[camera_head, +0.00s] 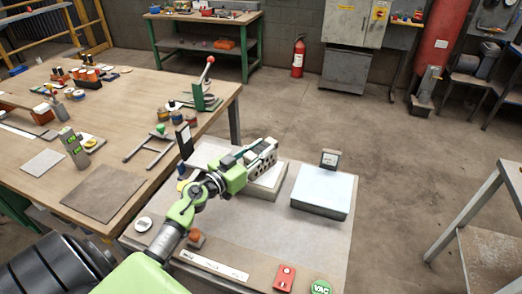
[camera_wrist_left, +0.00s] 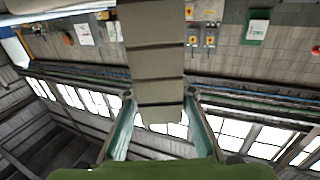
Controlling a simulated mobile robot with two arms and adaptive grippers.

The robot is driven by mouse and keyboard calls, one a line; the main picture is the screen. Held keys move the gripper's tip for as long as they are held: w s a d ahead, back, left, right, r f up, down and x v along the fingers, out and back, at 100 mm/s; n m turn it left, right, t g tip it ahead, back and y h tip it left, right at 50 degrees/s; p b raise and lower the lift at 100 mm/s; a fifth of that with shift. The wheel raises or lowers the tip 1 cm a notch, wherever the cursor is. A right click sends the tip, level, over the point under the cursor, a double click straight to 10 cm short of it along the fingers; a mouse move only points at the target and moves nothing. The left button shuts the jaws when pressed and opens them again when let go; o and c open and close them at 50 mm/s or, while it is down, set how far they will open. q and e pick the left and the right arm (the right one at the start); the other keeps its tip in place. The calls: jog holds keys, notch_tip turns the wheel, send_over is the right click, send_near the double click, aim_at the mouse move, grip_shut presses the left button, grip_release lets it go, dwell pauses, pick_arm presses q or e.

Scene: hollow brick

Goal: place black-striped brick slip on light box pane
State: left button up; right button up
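The black-striped brick slip (camera_wrist_left: 151,60) is a long grey-beige piece with dark cross lines in the left wrist view. Its near end sits between the two teal-padded fingers of my left gripper (camera_wrist_left: 160,100), which appear closed against its sides. In the head view my left gripper (camera_head: 250,160) is level, pointing right, above a pale block. The pale, dark-marked slip (camera_head: 263,149) shows at its tip, partly mixed with the fingers. The light box (camera_head: 321,210) stands to the right, with a pale bluish-white pane (camera_head: 322,185) on top, bare. My right gripper is not in view.
The pale block (camera_head: 268,190) lies just left of the light box. A small dark display (camera_head: 330,158) stands behind the box. A red switch box (camera_head: 284,278) and green VAC disc (camera_head: 320,287) are at the front edge. A cluttered wooden bench (camera_head: 105,192) stands left.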

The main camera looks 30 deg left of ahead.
aim_at(248, 159)
pick_arm(q)
jog(key=o, duration=0.4)
jog(key=shift+o, duration=0.2)
jog(key=s, duration=0.3)
jog(key=s+a, duration=0.1)
jog(key=s, duration=0.6)
jog(key=shift+s+a, duration=0.2)
jog(key=shift+s, duration=0.1)
jog(key=shift+s+a+r+b, duration=0.15)
jog(key=shift+s+b, duration=0.15)
jog(key=shift+s, duration=0.4)
